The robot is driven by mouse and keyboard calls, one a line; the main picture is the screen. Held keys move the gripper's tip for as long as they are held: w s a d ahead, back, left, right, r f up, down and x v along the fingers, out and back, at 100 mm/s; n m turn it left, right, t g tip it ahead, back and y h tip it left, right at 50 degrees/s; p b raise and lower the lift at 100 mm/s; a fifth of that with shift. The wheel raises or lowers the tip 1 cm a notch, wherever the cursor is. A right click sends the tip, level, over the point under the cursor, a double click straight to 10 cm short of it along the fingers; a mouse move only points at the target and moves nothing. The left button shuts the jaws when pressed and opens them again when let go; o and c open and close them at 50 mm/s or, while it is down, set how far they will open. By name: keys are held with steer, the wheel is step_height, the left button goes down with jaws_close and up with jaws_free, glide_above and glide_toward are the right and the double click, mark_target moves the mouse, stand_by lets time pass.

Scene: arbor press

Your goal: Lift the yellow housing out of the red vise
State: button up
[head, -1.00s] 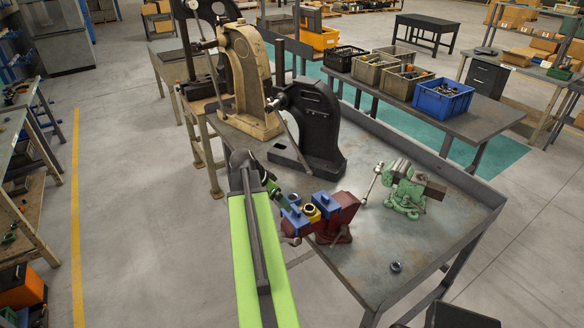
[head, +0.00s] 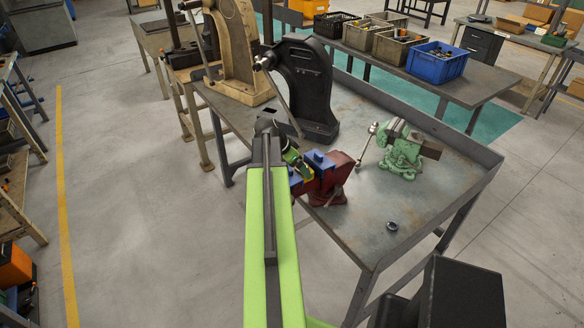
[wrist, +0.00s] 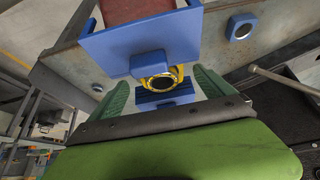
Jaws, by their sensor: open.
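The yellow housing (wrist: 178,74) sits between the blue jaw pads (wrist: 140,42) of the red vise (head: 328,186). In the wrist view it shows as a yellow rim around a dark round opening, partly covered by a blue block. In the head view my gripper (head: 294,160) hides most of it. My gripper is open, and its green fingers (wrist: 163,85) show on the left and right of the housing in the wrist view. A gap shows between each finger and the housing; I cannot tell how deep the fingers reach.
The vise stands at the near edge of the grey steel table (head: 365,240). A green vise (head: 402,152) is to its right, and a black press (head: 303,88) is behind. A small dark ring (head: 392,226) lies on the table. The table's right part is mostly clear.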

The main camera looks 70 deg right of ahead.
steer(key=b+x, duration=0.2)
steer(key=x, duration=0.2)
steer(key=shift+f, duration=0.2)
steer(key=shift+r, duration=0.1)
steer(key=c, duration=1.8)
steer(key=shift+o, duration=0.2)
steer(key=shift+d, duration=0.1)
steer(key=shift+s+d, duration=0.15)
steer(key=shift+d, duration=0.05)
steer(key=shift+r, duration=0.1)
step_height(320, 180, up, 7)
steer(key=p, duration=0.7)
steer(key=shift+r, duration=0.2)
